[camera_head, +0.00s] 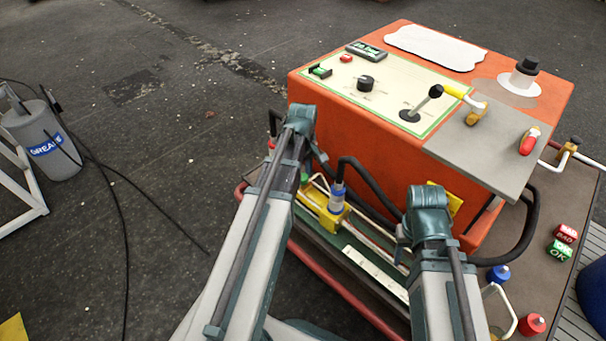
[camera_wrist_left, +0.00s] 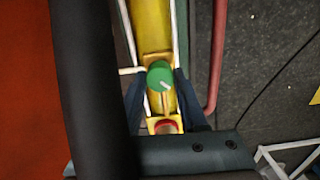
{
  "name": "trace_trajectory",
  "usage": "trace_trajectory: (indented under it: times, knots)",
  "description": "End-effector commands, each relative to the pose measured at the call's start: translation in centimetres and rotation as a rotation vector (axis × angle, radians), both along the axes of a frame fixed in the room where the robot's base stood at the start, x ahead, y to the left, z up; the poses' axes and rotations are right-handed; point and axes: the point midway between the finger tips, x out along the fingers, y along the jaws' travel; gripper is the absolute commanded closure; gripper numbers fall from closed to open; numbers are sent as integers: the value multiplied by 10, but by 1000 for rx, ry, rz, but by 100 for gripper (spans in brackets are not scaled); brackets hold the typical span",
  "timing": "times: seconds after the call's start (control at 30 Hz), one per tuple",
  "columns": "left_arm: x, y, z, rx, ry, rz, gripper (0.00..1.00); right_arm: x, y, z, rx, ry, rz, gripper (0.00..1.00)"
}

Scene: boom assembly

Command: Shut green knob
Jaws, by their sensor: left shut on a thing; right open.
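The green knob (camera_wrist_left: 160,75) sits on a yellow valve block (camera_wrist_left: 150,28) in the left wrist view, with a pale pointer mark on its face. My left gripper (camera_wrist_left: 162,78) has one dark finger on each side of the knob and is shut on it. A red knob (camera_wrist_left: 166,127) lies just below, nearer the wrist.
The orange cabinet (camera_head: 350,128) has a control panel and levers on top. Yellow valve parts (camera_head: 322,208), white pipes and a black hose (camera_head: 372,178) crowd its front. A red rail (camera_wrist_left: 217,55) runs beside the valves. A grease canister (camera_head: 42,140) stands left on open floor.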

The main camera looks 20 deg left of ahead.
Motion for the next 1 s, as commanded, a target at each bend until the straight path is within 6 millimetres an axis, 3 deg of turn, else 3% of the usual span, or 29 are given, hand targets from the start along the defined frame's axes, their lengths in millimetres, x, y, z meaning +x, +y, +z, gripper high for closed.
trace_trajectory:
  times: [0.6, 0.63, 0.7, 0.8, 1.0]
  knots:
    - [0, 0, 0, 0, 0, -44, 100, 0, 0, 0, 0, 0, 0, 50]
    - [0, 0, 0, 0, 0, -44, 57, 0, 0, 0, 0, 0, 0, 50]
    - [0, 0, 0, 0, 0, -44, 44, 0, 0, 0, 0, 0, 0, 50]
    - [0, 0, 0, 0, 0, -44, 28, 0, 0, 0, 0, 0, 0, 50]
    - [0, 0, 0, 0, 0, -44, 28, 0, 0, 0, 0, 0, 0, 50]
